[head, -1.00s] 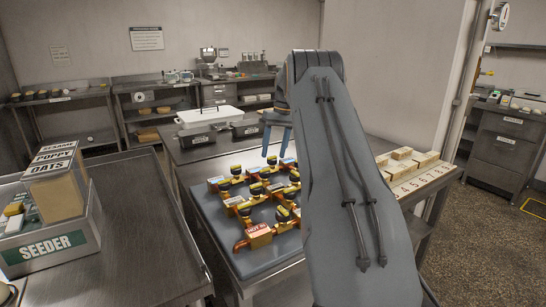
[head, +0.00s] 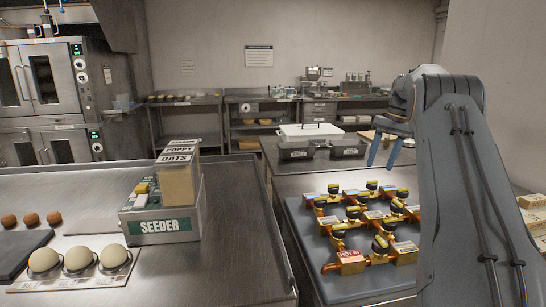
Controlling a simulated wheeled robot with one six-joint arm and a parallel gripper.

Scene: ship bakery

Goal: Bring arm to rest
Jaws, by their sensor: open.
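My arm (head: 465,190) stands raised on the right side of the head view. My gripper (head: 383,154) hangs from its end with two blue-grey fingers pointing down. The fingers are apart and nothing shows between them. It appears in front of the far part of the middle table, above and behind the grey board (head: 315,265) of brass valves. How high it is above the table I cannot tell. Part of the board is hidden behind my arm.
Brass valves (head: 352,262) with black knobs cover the board. A seeder box (head: 160,219) and dough balls (head: 80,260) stand on the left counter (head: 235,235). A white-lidded container (head: 310,131) and black bins (head: 296,152) stand behind. Ovens (head: 48,75) are at the far left.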

